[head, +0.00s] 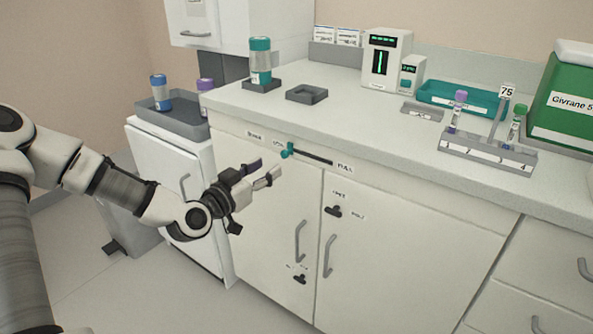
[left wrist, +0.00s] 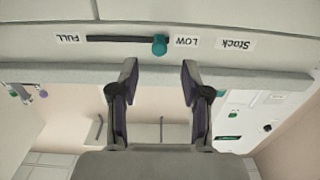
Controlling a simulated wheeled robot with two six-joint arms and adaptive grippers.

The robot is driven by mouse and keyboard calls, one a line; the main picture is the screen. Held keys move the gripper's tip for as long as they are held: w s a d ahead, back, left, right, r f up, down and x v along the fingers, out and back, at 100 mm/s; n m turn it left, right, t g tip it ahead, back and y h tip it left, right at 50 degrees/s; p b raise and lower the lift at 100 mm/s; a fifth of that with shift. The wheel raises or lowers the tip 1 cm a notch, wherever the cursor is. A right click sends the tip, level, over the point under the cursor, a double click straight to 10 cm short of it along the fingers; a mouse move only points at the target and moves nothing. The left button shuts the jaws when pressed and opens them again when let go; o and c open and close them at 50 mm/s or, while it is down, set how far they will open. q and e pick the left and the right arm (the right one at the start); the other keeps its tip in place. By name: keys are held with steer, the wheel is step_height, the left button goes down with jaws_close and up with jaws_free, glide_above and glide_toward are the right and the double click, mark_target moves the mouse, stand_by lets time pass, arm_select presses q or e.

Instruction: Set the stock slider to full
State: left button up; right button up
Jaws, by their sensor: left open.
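The stock slider is a dark horizontal slot (head: 315,157) on the counter's front panel with a teal knob (head: 288,150). The knob is at the LOW end, on the left in the head view; FULL is at the right end. In the left wrist view the labels appear upside down, with the knob (left wrist: 159,45) beside LOW and the slot (left wrist: 115,39) running left to FULL. My left gripper (head: 268,168) is open and empty, in front of the panel. In the left wrist view its fingertips (left wrist: 159,68) are spread, with the knob beyond the gap, apparently untouched. My right gripper is out of view.
Below the slider are cabinet doors with handles (head: 300,240) and dark latches (head: 334,211). The counter top (head: 350,98) holds a tube rack (head: 488,150), a teal tray (head: 462,97) and a green box (head: 570,100). The panel right of the knob is clear.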

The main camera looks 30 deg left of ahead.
mark_target(283, 155)
arm_select(q)
steer(key=w, duration=0.2)
steer(key=w+b, duration=0.1)
steer(key=w, duration=0.1)
steer(key=w+b, duration=0.1)
steer(key=w, duration=0.1)
steer(key=shift+w+d+r, duration=0.1)
steer(key=shift+w+d, duration=0.2)
steer(key=shift+w, duration=0.6)
steer(key=shift+r, duration=0.1)
jaws_close()
